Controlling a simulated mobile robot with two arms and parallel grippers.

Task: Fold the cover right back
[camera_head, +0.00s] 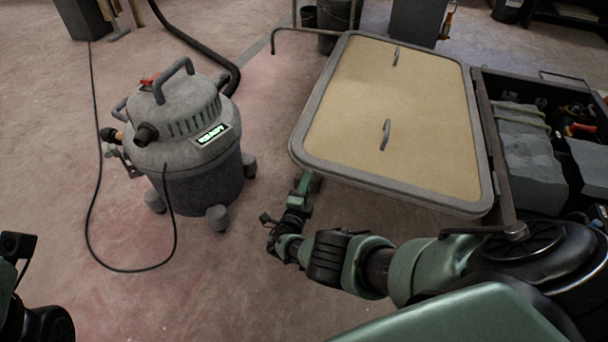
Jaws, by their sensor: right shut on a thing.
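The cover (428,112) is a tan panel with a thick grey rim and two grey handles. It is swung out to the left of the open dark box (505,172), along whose left edge it lies. The cover looks roughly flat or slightly tilted. My right gripper (309,182) is at the cover's near left corner and is shut on its rim. The fingertips are partly hidden under the rim. Only a dark part of my left arm shows at the lower left edge; its fingers are out of view.
The box holds grey blocks (525,150) and tools with red and yellow handles (580,130). A grey vacuum (190,140) with a hose and a trailing cable (88,225) stands on the floor to the left. Dark bins (335,25) stand behind the cover. The floor between vacuum and cover is clear.

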